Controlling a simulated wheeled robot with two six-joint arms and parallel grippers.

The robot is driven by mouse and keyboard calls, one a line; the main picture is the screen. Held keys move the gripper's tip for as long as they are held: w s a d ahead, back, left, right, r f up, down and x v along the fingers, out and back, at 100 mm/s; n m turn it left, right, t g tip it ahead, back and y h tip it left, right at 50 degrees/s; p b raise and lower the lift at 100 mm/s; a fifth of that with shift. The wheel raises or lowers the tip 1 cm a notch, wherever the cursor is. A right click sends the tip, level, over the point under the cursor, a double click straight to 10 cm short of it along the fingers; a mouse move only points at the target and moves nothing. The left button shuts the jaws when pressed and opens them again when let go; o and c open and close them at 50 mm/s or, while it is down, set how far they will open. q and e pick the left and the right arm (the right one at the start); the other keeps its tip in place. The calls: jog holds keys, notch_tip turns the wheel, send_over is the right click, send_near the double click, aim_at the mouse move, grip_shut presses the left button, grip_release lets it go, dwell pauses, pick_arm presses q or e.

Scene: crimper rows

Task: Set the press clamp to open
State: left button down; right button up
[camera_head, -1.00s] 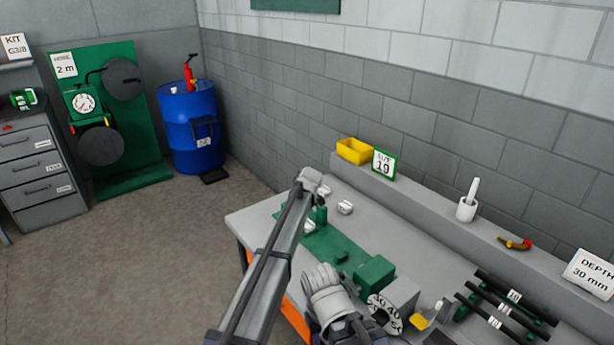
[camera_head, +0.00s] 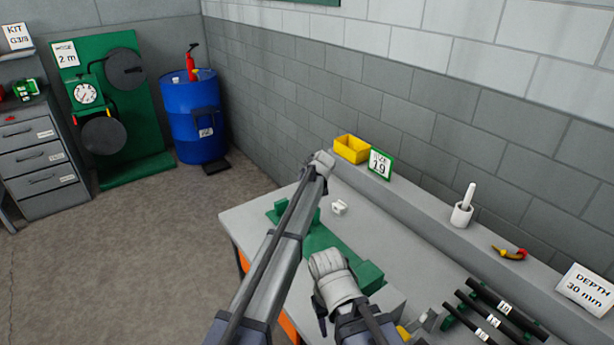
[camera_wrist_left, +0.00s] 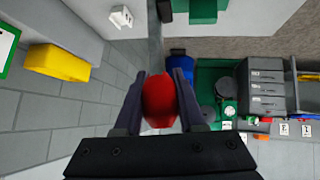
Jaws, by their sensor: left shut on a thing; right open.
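The green press (camera_head: 335,247) lies along the grey bench, with a green block (camera_head: 366,276) at its near end. My left arm crosses in front of it and hides part of it. In the left wrist view, my left gripper (camera_wrist_left: 158,84) is shut on a rounded red knob (camera_wrist_left: 160,104). The head view does not show that knob, and I cannot tell what it is fixed to or where the clamp lever stands. My right gripper (camera_head: 328,300) is open above the near part of the press, mostly hidden by its own wrist.
A white fitting (camera_head: 339,208) lies on the bench behind the press. A raised ledge carries a yellow bin (camera_head: 351,149), a size 19 sign (camera_head: 380,164), a white pot (camera_head: 461,214) and a depth sign (camera_head: 585,288). Black hoses (camera_head: 500,318) lie at the right.

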pick_arm(q)
jog(key=shift+w+d, duration=0.1)
jog(key=shift+d, duration=0.15)
jog(key=c, duration=0.5)
grip_release()
jog(key=shift+s+r+p, duration=0.35)
jog(key=shift+p, duration=0.05)
jog(key=p+v, duration=0.4)
jog(key=v, duration=0.3)
jog(key=shift+f, duration=0.1)
